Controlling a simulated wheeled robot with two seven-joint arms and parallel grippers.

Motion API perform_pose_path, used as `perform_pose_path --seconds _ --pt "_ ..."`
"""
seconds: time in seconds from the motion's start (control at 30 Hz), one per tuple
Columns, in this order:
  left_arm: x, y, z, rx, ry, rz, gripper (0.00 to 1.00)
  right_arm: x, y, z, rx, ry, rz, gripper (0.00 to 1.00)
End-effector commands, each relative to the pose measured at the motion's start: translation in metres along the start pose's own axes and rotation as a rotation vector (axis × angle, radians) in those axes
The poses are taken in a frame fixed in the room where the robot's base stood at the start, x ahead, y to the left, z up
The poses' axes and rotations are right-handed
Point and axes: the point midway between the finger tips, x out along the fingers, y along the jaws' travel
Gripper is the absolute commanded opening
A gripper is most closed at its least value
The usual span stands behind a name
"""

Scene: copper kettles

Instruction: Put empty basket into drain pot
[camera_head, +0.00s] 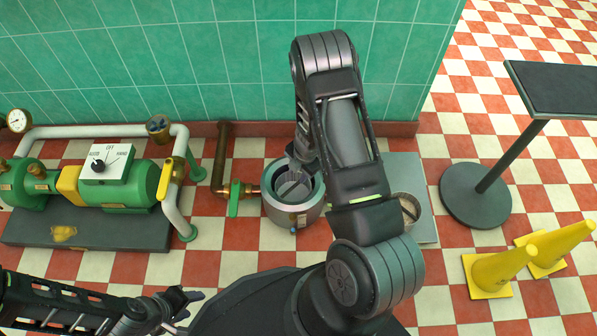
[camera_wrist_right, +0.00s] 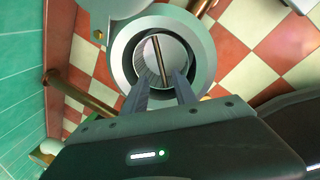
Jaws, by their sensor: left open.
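The drain pot (camera_head: 310,214) is a round grey metal pot on the tiled floor, with a pipe and green valve at its left. A light round basket (camera_wrist_right: 147,55) with a brown bar handle (camera_wrist_right: 158,58) sits inside the pot in the right wrist view. My right gripper (camera_wrist_right: 165,76) reaches down over the pot; its two fingers are apart, with the bar's near end between them. I cannot tell whether they touch it. In the head view my right gripper (camera_head: 297,172) partly hides the pot's inside. My left gripper (camera_head: 180,302) is open and empty at the lower left.
A second round container (camera_head: 417,217) with a bar across it stands on a grey plate (camera_head: 405,166) to the right, partly behind my arm. Green pump machinery (camera_head: 125,187) is at left, a tiled wall behind. Yellow cones (camera_head: 497,270) and a black stand (camera_head: 475,197) are at right.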

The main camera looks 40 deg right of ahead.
Motion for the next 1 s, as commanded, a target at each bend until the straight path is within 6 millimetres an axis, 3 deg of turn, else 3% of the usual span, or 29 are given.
perform_pose_path --seconds 0.33,0.47,0.57,0.67,0.9,1.0 --pt "0.000 0.000 0.000 0.000 0.000 0.000 0.45 0.000 0.000 -0.002 0.008 0.004 0.000 0.33" --pt "0.000 0.000 0.000 0.000 0.000 0.000 0.45 0.002 -0.003 -0.022 0.088 0.041 0.002 0.33" --pt "0.000 0.000 0.000 0.000 0.000 0.000 0.45 0.003 -0.006 -0.056 0.237 0.100 0.002 0.33" --pt "0.000 0.000 0.000 0.000 0.000 0.000 0.45 0.002 -0.012 -0.104 0.463 0.181 -0.011 0.33" --pt "0.000 0.000 0.000 0.000 0.000 0.000 0.45 -0.022 -0.042 -0.231 1.184 0.327 -0.137 0.33" --pt "0.000 0.000 0.000 0.000 0.000 0.000 0.45 -0.035 -0.063 -0.266 1.462 0.315 -0.208 0.33"
